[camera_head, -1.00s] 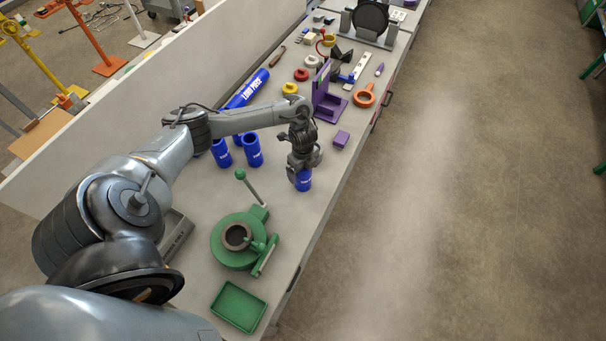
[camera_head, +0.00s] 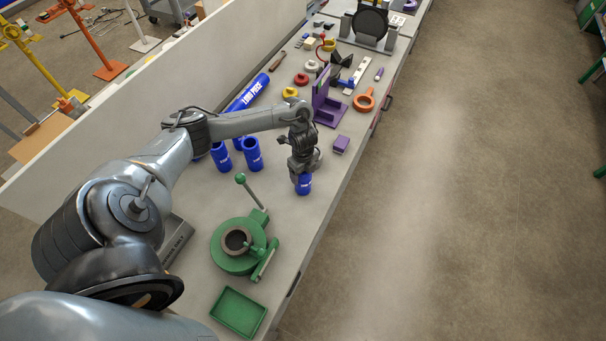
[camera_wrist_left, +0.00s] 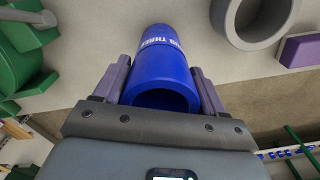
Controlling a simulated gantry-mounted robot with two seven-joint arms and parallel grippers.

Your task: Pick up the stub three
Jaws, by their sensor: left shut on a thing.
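The stub three is a blue tube (camera_head: 304,184) near the right edge of the bench. My left gripper (camera_head: 304,172) is above it, pointing down, with its fingers around the tube. In the left wrist view the blue tube (camera_wrist_left: 161,70) with white lettering ending in "THREE" lies between the two finger pads (camera_wrist_left: 160,85), which are shut on it. Whether its lower end touches the bench is hard to tell. My right gripper is not in view.
Other blue stubs (camera_head: 253,155) stand left of my gripper, by a long blue pipe (camera_head: 247,92). A green clamp device with a lever (camera_head: 232,258) and a green tray (camera_head: 238,312) are nearer. A purple block (camera_head: 341,144) and purple bracket (camera_head: 329,112) lie beyond.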

